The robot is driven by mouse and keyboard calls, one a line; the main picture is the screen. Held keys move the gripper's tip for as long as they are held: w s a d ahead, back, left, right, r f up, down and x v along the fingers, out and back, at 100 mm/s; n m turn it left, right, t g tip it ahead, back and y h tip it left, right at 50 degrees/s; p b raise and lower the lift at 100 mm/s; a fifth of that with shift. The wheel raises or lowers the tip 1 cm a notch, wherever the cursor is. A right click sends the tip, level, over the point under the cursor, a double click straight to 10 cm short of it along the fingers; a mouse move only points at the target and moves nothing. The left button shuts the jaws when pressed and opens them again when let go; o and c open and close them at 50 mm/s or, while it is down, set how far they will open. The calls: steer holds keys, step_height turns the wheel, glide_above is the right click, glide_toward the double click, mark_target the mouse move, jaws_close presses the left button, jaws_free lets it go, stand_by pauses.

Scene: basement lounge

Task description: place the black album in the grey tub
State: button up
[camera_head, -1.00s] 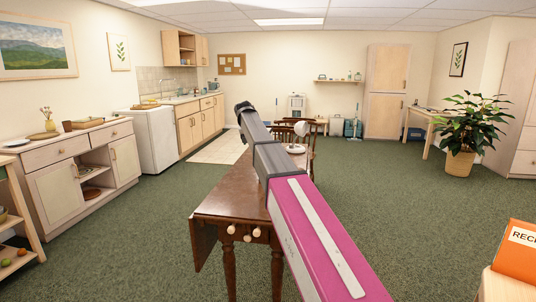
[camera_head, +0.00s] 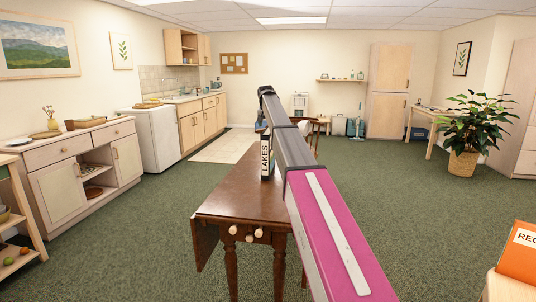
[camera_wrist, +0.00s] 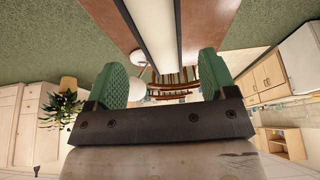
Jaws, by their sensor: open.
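The black album (camera_head: 266,158) stands upright on the brown table, with a pale spine label reading LAKES. In the wrist view, a pale strip with dark edges (camera_wrist: 158,28), apparently the album's page edge, lies ahead of and between the fingers. My gripper (camera_wrist: 165,78) is open, with green finger pads apart and nothing clearly between them. In the head view, my arm hides the gripper and part of the album. I cannot clearly identify the grey tub; a small greyish container (camera_head: 338,126) stands on the floor by the back wall.
The brown table (camera_head: 240,200) has wooden knobs and a drop leaf. A wooden chair is behind it, partly hidden by my arm. An orange binder (camera_head: 518,252) stands at right front. A potted plant (camera_head: 463,163) is at right. Green carpet (camera_head: 400,190) is clear around the table.

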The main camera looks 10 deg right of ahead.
mark_target(268, 130)
steer(key=shift+x, duration=3.55)
steer(key=shift+s+a+f, duration=0.1)
steer(key=shift+s+f, duration=0.05)
jaws_close()
